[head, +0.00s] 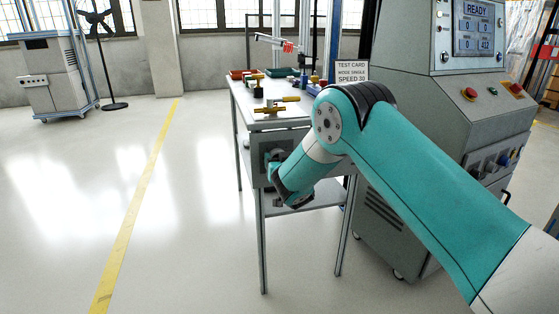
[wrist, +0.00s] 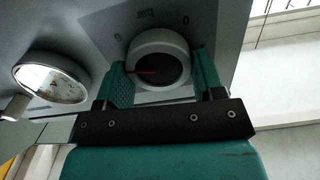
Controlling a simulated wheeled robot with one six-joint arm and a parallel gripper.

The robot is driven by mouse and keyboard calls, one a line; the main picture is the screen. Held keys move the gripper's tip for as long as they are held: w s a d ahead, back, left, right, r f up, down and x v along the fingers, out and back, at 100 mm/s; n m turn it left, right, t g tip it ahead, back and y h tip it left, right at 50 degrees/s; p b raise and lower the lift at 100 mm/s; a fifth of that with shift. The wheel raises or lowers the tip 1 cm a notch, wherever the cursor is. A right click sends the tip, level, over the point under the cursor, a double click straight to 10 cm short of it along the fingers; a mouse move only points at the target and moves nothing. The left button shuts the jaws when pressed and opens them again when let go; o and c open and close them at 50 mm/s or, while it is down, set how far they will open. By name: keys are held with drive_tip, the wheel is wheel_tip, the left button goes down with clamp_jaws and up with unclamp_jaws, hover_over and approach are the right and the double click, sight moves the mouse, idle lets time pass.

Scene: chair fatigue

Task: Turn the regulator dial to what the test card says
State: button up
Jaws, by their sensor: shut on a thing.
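The regulator dial (wrist: 157,60) is a pale round knob with a dark face and a red pointer line, on a grey panel (wrist: 105,28). The pointer lies near level, towards the left of the picture. In the head view my wrist hides the dial at the table's front. The white test card (head: 352,71) reads "MODE SINGLE" and "SPEED 30", the last digit unclear.
A round glass-faced fitting (wrist: 52,78) sits left of the dial. The table (head: 262,122) carries brass fittings (head: 270,107) and coloured bins. A large grey machine (head: 440,150) with a READY screen stands right. Open floor (head: 80,180) lies left.

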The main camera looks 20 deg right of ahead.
drive_tip(key=shift+a+f+n+p, duration=0.1)
drive_tip(key=shift+n+p, duration=1)
drive_tip(key=shift+n, duration=2.35)
drive_tip(key=shift+a+f+n+p, duration=0.15)
drive_tip(key=shift+n+p, duration=0.9)
drive_tip(key=shift+n, duration=2.45)
drive_tip(key=shift+a+f+n+p, duration=0.1)
drive_tip(key=shift+n+p, duration=1)
drive_tip(key=shift+n, duration=2.35)
drive_tip(key=o, duration=0.9)
drive_tip(key=shift+s, duration=0.15)
